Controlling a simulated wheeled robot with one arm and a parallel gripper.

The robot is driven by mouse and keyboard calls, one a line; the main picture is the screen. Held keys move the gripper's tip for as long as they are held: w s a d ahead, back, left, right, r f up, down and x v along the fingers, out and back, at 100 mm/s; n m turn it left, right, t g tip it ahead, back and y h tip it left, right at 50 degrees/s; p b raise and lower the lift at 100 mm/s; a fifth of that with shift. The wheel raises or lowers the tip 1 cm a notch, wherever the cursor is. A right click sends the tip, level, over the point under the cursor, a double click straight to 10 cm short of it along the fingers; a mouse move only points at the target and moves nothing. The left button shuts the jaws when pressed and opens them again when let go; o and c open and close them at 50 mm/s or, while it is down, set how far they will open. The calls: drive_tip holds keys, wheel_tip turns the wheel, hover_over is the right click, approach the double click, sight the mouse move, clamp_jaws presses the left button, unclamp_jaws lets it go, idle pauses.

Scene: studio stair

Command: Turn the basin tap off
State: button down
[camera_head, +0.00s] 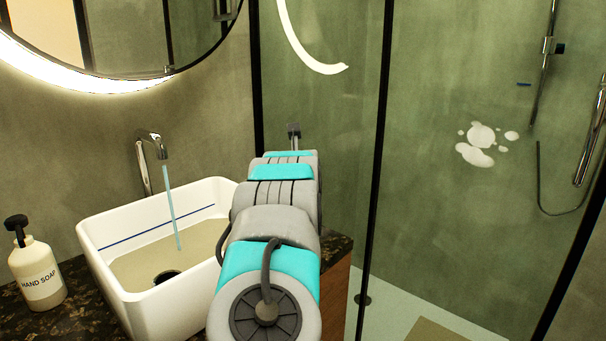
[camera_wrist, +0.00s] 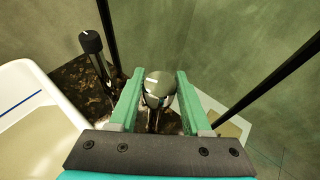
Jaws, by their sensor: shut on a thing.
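The basin tap (camera_head: 152,145) is a chrome spout on the wall side of the white basin (camera_head: 99,262). A stream of water (camera_head: 172,205) runs from it into the basin. In the wrist view, a round metal knob (camera_wrist: 159,88) with a pale mark on top stands between the green fingers of my gripper (camera_wrist: 160,74), which is shut on it. A second, dark-capped knob (camera_wrist: 91,42) on a post stands to the left, apart from the fingers. In the head view my arm hides the gripper and the held knob.
A hand soap bottle (camera_head: 37,273) stands on the dark stone counter (camera_head: 75,312), left of the basin. A glass shower screen with a black frame (camera_head: 377,150) rises right of my arm. A round lit mirror (camera_head: 120,86) hangs above the tap.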

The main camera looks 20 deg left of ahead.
drive_tip(key=shift+a+f+m+h, duration=0.1)
drive_tip(key=shift+f+m+h, duration=0.05)
drive_tip(key=shift+m+h, duration=0.5)
drive_tip(key=shift+f+m+h, duration=0.15)
drive_tip(key=shift+m+h, duration=0.3)
drive_tip(key=shift+h, duration=0.3)
drive_tip(key=shift+a+r+m+h, duration=0.1)
drive_tip(key=shift+r+m+h, duration=0.45)
drive_tip(key=shift+m+h, duration=0.2)
drive_tip(key=shift+f+m+h, duration=0.1)
drive_tip(key=shift+m+h, duration=0.25)
drive_tip(key=c, duration=0.6)
unclamp_jaws()
drive_tip(key=shift+c, duration=0.2)
drive_tip(key=shift+o, duration=1.4)
drive_tip(key=shift+f, duration=0.1)
drive_tip(key=shift+s, duration=0.1)
drive_tip(key=d+v, duration=0.1)
drive_tip(key=v, duration=0.6)
drive_tip(key=shift+s+a, duration=0.35)
drive_tip(key=shift+a, duration=0.1)
